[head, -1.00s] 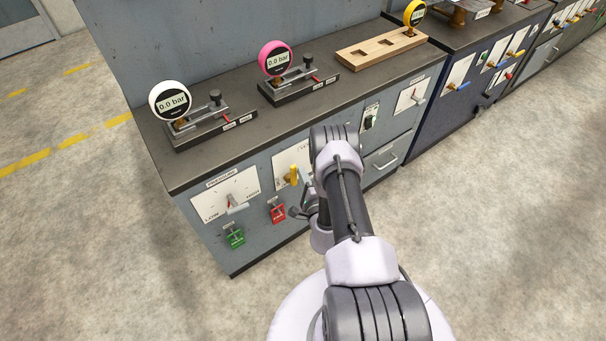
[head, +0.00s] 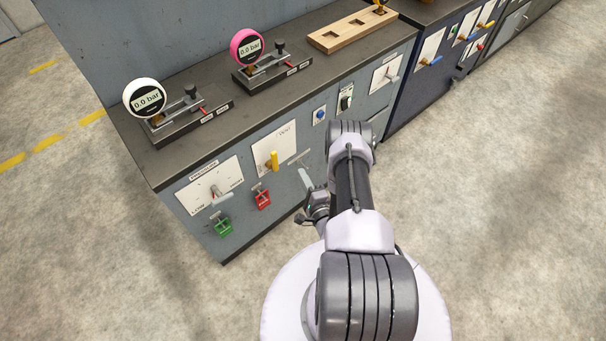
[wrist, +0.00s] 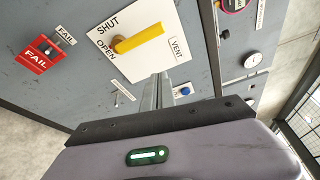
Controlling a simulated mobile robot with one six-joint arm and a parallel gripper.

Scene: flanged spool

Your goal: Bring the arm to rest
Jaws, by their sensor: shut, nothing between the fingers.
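My gripper (head: 305,178) is in front of the grey cabinet (head: 305,115), below and right of the yellow valve handle (head: 273,160) in the head view. In the wrist view its narrow metal fingers (wrist: 158,88) are together and nothing is between them. They point at the cabinet front, overlapping the edge of the white plate (wrist: 112,55) marked SHUT, OPEN and VENT. The yellow handle (wrist: 138,38) is apart from the fingers in that picture. My arm hides part of the cabinet front in the head view.
Gauges, one white (head: 145,98) and one pink (head: 246,47), stand on the worktop, both reading 0.0 bar. A wooden block (head: 350,30) with holes lies behind. Red FAIL (head: 262,198) and green (head: 222,225) tags sit low on the front. Floor around is clear.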

